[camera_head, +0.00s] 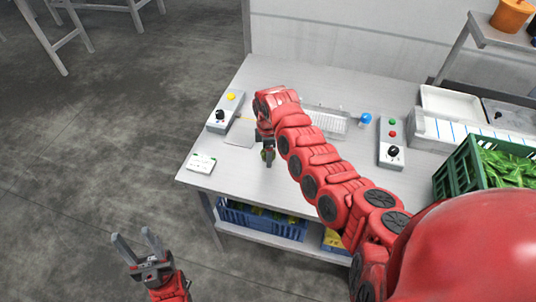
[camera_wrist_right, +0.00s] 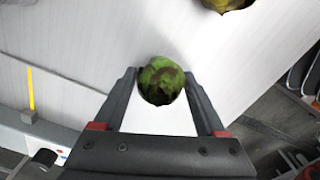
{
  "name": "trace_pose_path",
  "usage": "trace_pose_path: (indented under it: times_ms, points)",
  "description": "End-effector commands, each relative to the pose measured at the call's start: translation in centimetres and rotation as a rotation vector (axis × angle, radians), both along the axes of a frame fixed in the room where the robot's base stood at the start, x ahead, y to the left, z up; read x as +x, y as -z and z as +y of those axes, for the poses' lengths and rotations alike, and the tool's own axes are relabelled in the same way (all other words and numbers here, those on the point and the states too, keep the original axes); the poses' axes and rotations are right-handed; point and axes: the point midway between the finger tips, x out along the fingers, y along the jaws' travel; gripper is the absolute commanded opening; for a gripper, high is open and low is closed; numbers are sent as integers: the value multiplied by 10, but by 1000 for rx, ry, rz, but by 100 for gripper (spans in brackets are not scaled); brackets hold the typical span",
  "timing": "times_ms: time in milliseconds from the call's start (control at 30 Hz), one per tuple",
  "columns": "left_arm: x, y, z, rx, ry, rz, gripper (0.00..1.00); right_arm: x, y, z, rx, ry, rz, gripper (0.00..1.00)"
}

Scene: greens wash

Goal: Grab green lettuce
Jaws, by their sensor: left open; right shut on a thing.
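My right gripper (camera_wrist_right: 159,76) is shut on a small round green lettuce piece (camera_wrist_right: 161,84) with brown patches, held between the fingertips. In the head view my right arm reaches across the grey table (camera_head: 225,170), and the right gripper (camera_head: 268,158) points down near its front left part; the held piece is barely visible there. A green crate (camera_head: 463,172) at the right holds leafy greens (camera_head: 508,166). My left gripper (camera_head: 133,235) is open and empty, over the floor in front of the table.
A control box with yellow and black buttons (camera_head: 226,111) and a small white device (camera_head: 201,163) sit at the table's left. Another button box (camera_head: 391,143) and white trays (camera_head: 450,103) are at the right. A blue crate (camera_head: 262,222) is on the lower shelf.

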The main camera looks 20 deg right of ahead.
Motion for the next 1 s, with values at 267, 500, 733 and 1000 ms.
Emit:
trace_pose_path:
  times_ms: [267,500,733,1000]
  points:
    - [0,0,0,0,0,0,50,0,0,0,0,0,0,15]
    - [0,3,0,0,0,0,50,0,-5,0,-1,0,1,15]
    - [0,22,0,0,0,0,50,2,-42,-1,0,2,-6,15]
    - [0,31,0,0,0,0,50,1,-94,-2,-1,2,-4,15]
